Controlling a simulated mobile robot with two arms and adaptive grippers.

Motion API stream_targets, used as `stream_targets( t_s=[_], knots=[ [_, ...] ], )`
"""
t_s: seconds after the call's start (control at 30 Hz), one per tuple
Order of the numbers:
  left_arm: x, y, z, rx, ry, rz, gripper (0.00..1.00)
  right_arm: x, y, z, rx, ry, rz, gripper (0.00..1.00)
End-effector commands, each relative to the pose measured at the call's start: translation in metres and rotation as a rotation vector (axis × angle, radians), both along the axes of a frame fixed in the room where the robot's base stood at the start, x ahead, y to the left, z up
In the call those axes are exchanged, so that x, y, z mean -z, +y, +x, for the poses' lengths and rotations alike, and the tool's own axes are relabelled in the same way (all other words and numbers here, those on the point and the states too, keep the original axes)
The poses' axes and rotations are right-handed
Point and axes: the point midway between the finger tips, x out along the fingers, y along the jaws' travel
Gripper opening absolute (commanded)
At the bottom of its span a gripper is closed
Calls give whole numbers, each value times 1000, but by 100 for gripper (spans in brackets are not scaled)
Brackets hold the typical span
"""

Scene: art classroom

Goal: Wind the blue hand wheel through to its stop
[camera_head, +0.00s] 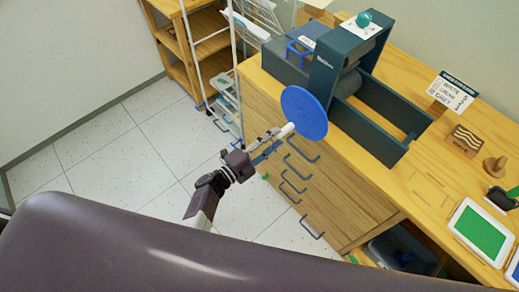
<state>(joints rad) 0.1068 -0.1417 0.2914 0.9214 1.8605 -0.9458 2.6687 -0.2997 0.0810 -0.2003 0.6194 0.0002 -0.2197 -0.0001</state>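The blue hand wheel (304,112) is a flat round disc on the near left side of a dark teal press (337,62) on the wooden counter. A short white handle (286,130) sticks out from the wheel's face at its lower left. My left gripper (273,141) is at the outer end of this handle, with its fingers close to the handle's tip. The fingers are small in the view, and I cannot tell whether they grip the handle or stand open around it. The wheel's hub and back are hidden. My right gripper is not in view.
Drawers with dark handles (303,150) lie under the counter, just below the gripper. A white wire rack (238,75) stands to the left. A green-faced tray (479,232), a stamp block (465,141) and a sign (453,92) are on the counter's right. The tiled floor at left is clear.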

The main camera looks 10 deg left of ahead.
Motion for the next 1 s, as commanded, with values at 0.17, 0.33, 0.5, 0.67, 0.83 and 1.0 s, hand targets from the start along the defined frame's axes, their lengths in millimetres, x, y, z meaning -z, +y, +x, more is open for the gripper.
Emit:
stream_targets(
  t_s=[0.17, 0.33, 0.5, 0.67, 0.83, 1.0],
  knots=[
    [2, 24, -34, 0, 3, 3, 34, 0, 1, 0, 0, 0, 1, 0],
    [1, 39, -55, 0, 2, 0, 34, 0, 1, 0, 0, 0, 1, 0],
    [1, 46, -63, 0, 2, 0, 34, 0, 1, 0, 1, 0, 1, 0],
    [0, 47, -64, 0, 1, 0, 34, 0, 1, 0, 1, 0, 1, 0],
    [0, 46, -64, 1, 2, 0, 34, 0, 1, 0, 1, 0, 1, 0],
    [1, 46, -64, 1, 2, 0, 34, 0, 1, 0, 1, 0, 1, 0]
  ],
)
